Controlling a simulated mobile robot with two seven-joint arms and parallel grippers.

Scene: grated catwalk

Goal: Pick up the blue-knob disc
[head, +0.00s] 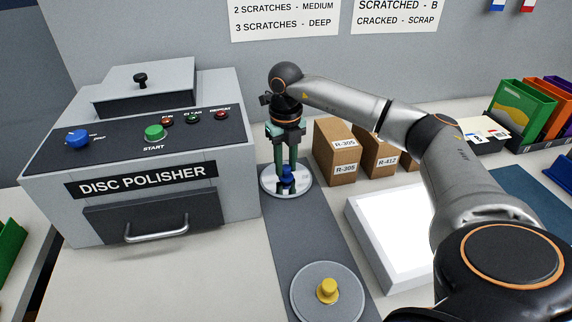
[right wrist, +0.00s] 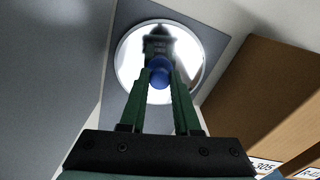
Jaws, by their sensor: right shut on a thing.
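The blue-knob disc (head: 268,187) is a shiny, mirror-like round plate at the far end of the dark grey mat (head: 300,237), just right of the polisher. It also shows in the right wrist view (right wrist: 190,48). My right gripper (head: 287,168) points straight down over it, its green fingers shut on the blue knob (right wrist: 159,73) at the disc's middle. I cannot tell whether the disc touches the mat. A second, grey disc (head: 309,297) with a yellow knob (head: 327,290) lies at the mat's near end. My left gripper is not in view.
The grey disc polisher (head: 240,205) stands close on the left, with a handled drawer front. Brown boxes (head: 335,150) stand close right of the gripper. A bright white panel (head: 385,235) lies right of the mat. Coloured bins (head: 520,108) stand at the back right.

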